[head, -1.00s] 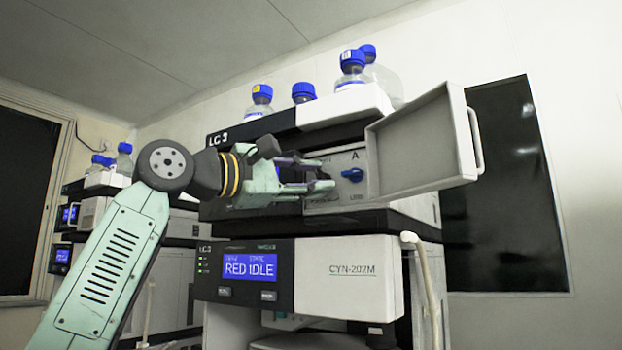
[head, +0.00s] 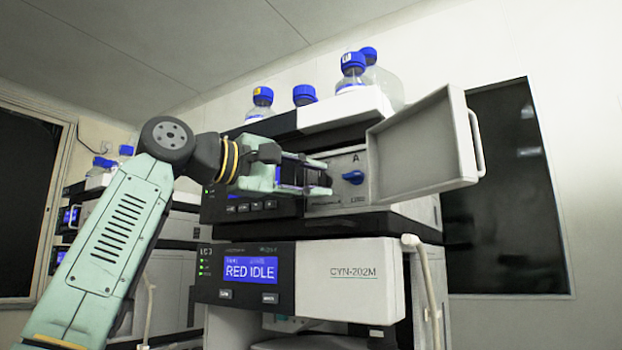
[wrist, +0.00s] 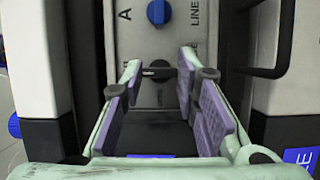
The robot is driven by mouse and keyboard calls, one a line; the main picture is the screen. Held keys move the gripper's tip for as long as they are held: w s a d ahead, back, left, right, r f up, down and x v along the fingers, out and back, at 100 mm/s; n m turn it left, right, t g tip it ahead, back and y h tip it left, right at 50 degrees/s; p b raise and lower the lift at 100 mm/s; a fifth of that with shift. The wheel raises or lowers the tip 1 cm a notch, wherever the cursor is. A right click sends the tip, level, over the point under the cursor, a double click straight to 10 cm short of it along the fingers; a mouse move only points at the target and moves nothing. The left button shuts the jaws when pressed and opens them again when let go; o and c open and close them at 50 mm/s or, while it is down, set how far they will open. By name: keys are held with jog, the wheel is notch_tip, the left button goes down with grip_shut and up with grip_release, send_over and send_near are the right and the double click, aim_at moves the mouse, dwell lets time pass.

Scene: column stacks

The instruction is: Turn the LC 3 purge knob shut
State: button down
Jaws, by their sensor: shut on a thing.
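The upper LC 3 unit has a light grey valve panel (head: 340,201) with a blue knob (head: 353,177) beside the letter A. The blue knob also shows at the top of the wrist view (wrist: 158,12), ahead of the fingertips. My gripper (head: 324,183) reaches in from the left at the panel, left of the blue knob. In the wrist view my gripper (wrist: 161,69) has its purple-padded fingers on either side of a dark bar-shaped knob (wrist: 161,72), which I take as the purge knob, and is shut on it.
An open light grey door (head: 425,145) with a handle stands just right of the panel. Blue-capped bottles (head: 352,72) stand on top. Below is a module with a blue screen (head: 250,269) reading RED IDLE. A pale tube (head: 428,285) hangs at the lower right.

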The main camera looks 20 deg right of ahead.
jog(key=c, duration=1.5)
grip_release()
jog(key=v, duration=1.2)
